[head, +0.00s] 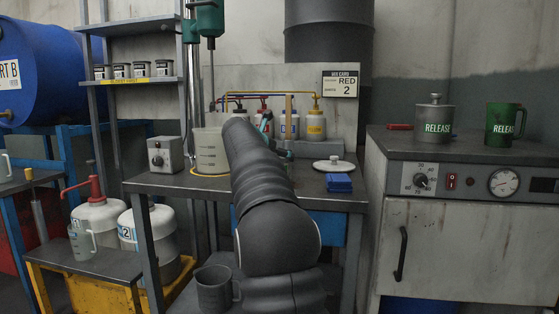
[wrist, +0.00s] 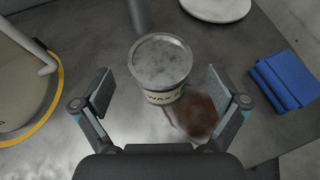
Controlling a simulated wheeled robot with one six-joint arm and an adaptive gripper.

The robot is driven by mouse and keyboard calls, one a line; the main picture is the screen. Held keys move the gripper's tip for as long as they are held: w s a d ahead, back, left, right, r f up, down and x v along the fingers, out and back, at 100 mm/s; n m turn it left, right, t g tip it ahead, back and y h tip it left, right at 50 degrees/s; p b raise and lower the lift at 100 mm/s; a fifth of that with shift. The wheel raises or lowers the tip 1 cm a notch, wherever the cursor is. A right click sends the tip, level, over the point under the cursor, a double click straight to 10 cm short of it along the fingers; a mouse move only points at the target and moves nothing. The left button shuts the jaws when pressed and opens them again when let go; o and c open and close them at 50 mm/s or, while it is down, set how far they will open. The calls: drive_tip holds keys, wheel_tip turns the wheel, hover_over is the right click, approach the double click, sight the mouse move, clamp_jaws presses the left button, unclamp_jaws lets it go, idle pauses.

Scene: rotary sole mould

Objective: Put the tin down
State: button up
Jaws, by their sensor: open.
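The tin (wrist: 161,66) is a small round can with a grey top and a pale label band, its lettering partly legible. In the wrist view it stands upright on the grey metal bench (wrist: 110,20), between the fingers of my gripper (wrist: 160,92) and slightly beyond them. The fingers are spread wide, with a gap on each side of the tin. A dark brown patch (wrist: 195,115) lies on the bench at the tin's near right side.
A mixing bucket (head: 210,150) with a yellow ring stands left on the bench (head: 160,186). A white lid (head: 334,165) and folded blue cloths (head: 339,183) lie right. Paint bottles (head: 315,125) stand behind. An oven (head: 465,235) with a pot and green jug is farther right.

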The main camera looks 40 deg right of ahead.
drive_tip(key=v, duration=0.8)
drive_tip(key=shift+a, duration=0.25)
drive_tip(key=shift+s+r, duration=0.15)
